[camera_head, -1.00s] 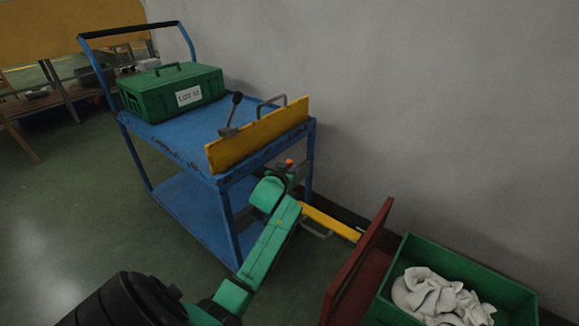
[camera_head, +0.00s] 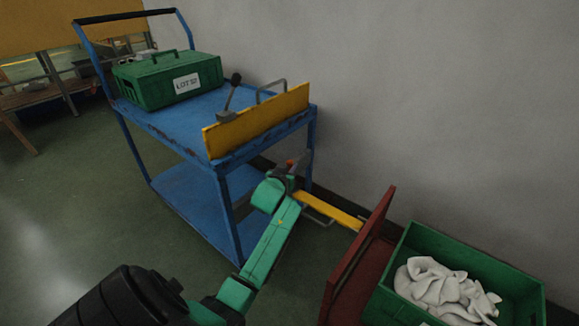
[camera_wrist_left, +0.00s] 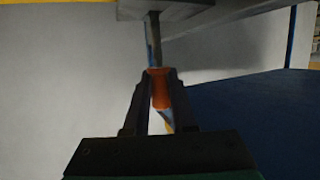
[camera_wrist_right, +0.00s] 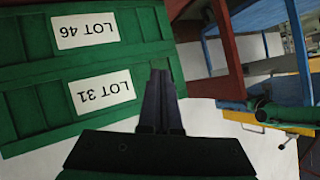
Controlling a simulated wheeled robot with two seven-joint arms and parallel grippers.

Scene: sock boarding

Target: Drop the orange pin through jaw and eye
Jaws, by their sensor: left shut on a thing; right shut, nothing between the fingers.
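My left gripper (camera_wrist_left: 160,98) is shut on the orange pin (camera_wrist_left: 159,85). In the left wrist view the pin's grey shaft runs up to a grey plate (camera_wrist_left: 165,10); I cannot tell whether its tip is in a hole. In the head view the pin's orange end (camera_head: 290,163) shows at my left gripper (camera_head: 293,172), by the front end of the blue trolley (camera_head: 229,215). A yellow drawbar (camera_head: 330,211) lies between there and the red cart (camera_head: 362,258). Jaw and eye cannot be made out. My right gripper (camera_wrist_right: 160,88) is shut and empty, seen only in its wrist view.
The trolley carries a green LOT 32 case (camera_head: 168,80), a lever (camera_head: 232,95) and a raised yellow flap (camera_head: 258,120). A green crate (camera_head: 522,285) with white cloth stands at right. Green labelled crates (camera_wrist_right: 70,85) are beyond my right gripper. A wall backs everything.

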